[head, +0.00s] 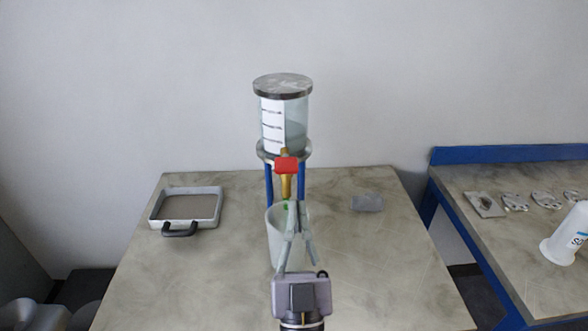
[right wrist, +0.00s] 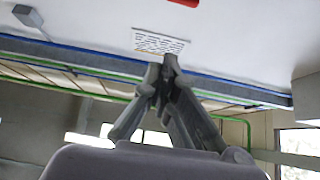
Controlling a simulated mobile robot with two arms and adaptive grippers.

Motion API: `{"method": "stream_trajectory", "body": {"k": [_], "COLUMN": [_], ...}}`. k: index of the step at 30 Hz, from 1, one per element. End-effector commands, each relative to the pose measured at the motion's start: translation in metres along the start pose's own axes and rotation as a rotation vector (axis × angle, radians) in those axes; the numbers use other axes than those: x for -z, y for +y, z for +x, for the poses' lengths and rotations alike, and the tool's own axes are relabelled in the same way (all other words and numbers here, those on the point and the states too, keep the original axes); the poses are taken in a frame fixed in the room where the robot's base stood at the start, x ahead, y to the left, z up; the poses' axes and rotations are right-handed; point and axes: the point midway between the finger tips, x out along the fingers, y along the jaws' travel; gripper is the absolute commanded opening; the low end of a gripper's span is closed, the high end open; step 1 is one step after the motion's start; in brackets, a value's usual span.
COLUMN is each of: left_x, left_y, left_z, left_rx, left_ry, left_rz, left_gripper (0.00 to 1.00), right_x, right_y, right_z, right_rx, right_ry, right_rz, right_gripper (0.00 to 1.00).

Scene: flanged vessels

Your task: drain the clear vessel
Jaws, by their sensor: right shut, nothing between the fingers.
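The clear vessel (head: 297,125) stands upright at the back of the table, with a grey lid and a white graduated label. It rests in a ring on a stand with blue legs (head: 269,185). Below it is a brass valve (head: 287,186) with a red handle (head: 287,165). A whitish bucket (head: 276,245) stands under the valve. My right gripper (head: 292,206) is shut and empty, in front of the bucket and below the red handle in the picture, hiding part of both bucket and outlet. In the right wrist view its fingers (right wrist: 166,65) point up; a red piece (right wrist: 190,2) shows above them.
A shallow tray with a black handle (head: 152,219) lies on the left of the table (head: 380,275). A small translucent block (head: 368,203) lies at the right.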

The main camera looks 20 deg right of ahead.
Motion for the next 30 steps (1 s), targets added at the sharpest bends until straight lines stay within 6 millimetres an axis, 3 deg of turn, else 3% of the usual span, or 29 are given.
{"method": "stream_trajectory", "body": {"k": [3, 5, 8, 15, 21, 24, 30], "left_x": [-0.022, -0.025, -0.017, 0.02, 0.017, 0.007, -0.002], "left_y": [0.0, -0.001, -0.002, -0.007, -0.006, -0.004, -0.001], "left_z": [-0.002, -0.004, -0.01, -0.029, -0.041, -0.015, 0.006], "left_rx": [0.0, 0.0, 0.002, 0.007, 0.007, 0.005, 0.001], "left_ry": [-0.032, -0.035, -0.025, 0.029, 0.021, 0.012, -0.002], "left_rz": [0.002, 0.002, 0.002, 0.001, 0.0, -0.001, -0.002], "left_gripper": [0.4, 0.4, 0.4, 0.4, 0.4, 0.4, 0.4], "right_x": [0.001, 0.001, 0.003, 0.004, 0.004, -0.016, -0.028], "right_y": [0.0, 0.0, 0.0, 0.0, 0.0, -0.001, 0.0], "right_z": [0.002, 0.007, 0.02, 0.069, 0.106, 0.088, 0.078], "right_rx": [0.0, 0.0, -0.001, -0.001, 0.001, 0.003, 0.002], "right_ry": [0.001, 0.002, 0.003, 0.005, 0.004, 0.0, 0.001], "right_rz": [0.0, -0.001, 0.0, 0.0, 0.0, 0.0, 0.001], "right_gripper": [0.0, 0.0, 0.0, 0.0, 0.0, 0.0, 0.0]}}
